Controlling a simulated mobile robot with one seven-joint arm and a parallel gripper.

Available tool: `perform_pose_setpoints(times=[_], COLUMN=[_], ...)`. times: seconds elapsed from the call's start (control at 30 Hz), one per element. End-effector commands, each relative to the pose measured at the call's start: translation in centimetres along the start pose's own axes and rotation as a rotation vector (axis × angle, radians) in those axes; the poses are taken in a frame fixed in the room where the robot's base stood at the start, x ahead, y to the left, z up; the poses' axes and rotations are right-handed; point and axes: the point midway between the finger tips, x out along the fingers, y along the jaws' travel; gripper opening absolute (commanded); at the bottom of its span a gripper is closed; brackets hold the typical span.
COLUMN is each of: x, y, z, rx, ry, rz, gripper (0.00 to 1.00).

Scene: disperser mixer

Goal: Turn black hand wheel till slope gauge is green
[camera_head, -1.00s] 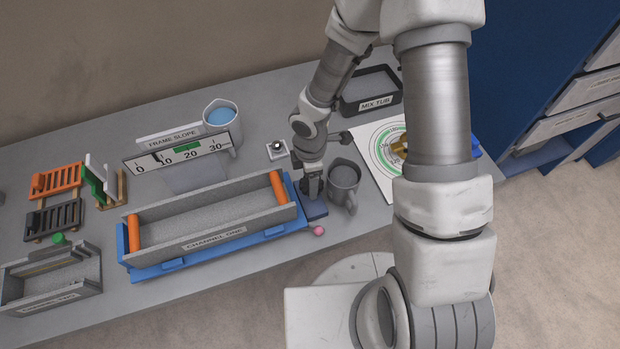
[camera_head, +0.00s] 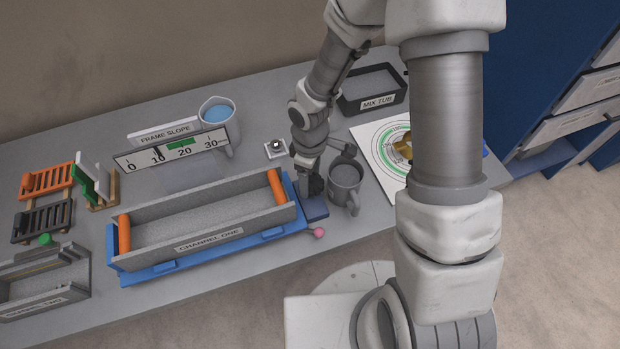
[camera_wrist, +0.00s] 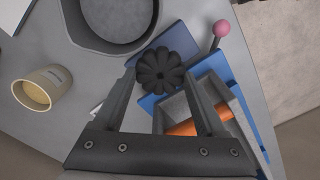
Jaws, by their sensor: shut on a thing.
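The black hand wheel (camera_wrist: 160,72) is a lobed knob at the right end of the blue frame (camera_head: 178,266). My gripper (camera_wrist: 158,80) has one finger on each side of the wheel and is shut on it. In the head view my gripper (camera_head: 311,188) points down there and mostly hides the wheel. The slope gauge (camera_head: 172,152), labelled FRAME SLOPE, has a scale from 0 to 30 with a green band near 20. Its dark pointer appears near 10, left of the green band.
A grey mug (camera_head: 345,183) stands close to the right of my gripper. A pink ball lever (camera_head: 318,232) sticks out in front.

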Motion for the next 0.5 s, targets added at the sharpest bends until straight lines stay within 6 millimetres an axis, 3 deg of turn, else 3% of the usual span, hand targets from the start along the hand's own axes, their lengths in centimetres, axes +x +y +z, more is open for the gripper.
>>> perform_pose_setpoints(times=[0.5], x=[-0.04], y=[0.04], z=[-0.01], rx=[0.034], ry=[0.000], rz=[0.001], gripper=[0.18])
